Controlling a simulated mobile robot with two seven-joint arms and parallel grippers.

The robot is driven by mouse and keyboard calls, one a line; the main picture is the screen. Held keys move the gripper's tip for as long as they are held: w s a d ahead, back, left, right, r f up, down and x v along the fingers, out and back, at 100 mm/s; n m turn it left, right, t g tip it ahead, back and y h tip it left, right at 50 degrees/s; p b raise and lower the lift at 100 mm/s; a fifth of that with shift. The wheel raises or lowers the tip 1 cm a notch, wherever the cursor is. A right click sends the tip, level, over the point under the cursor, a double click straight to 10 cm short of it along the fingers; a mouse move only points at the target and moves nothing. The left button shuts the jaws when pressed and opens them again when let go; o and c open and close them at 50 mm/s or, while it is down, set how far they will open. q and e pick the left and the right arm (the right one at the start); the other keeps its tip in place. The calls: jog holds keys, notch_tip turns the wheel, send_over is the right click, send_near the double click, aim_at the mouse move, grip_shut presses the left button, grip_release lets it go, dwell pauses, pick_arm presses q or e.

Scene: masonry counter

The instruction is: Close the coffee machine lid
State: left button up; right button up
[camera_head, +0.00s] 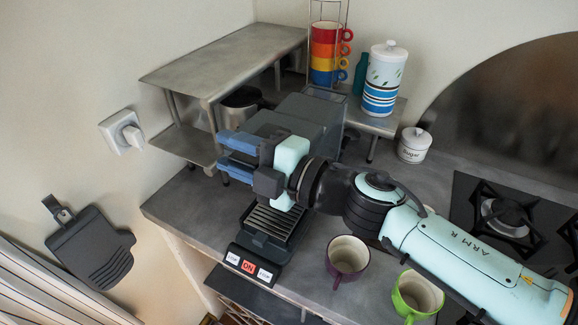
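The coffee machine (313,113) is a dark grey box at the back of the counter. Its slatted drip tray (273,222) and a front strip with a red ON button show below my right gripper. A small dark panel at the machine's back top edge may be its lid; I cannot tell how far open it is. My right gripper (224,154) is in front of the machine, hiding much of its front. Its two blue fingers point left and stand apart, with nothing seen between them. I cannot tell whether it touches the machine. My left gripper is not in view.
A metal shelf (226,63) stands left of the machine. A striped canister (384,82), stacked coloured cups (326,52) and a sugar pot (414,146) stand behind. A purple cup (347,257) and a green cup (417,294) are near the front, beside my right arm. A stove is at right.

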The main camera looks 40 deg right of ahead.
jog(key=p+v, duration=0.2)
jog(key=v, duration=1)
jog(key=shift+s+d+p, duration=0.2)
jog(key=shift+s+p, duration=0.1)
jog(key=shift+p, duration=0.1)
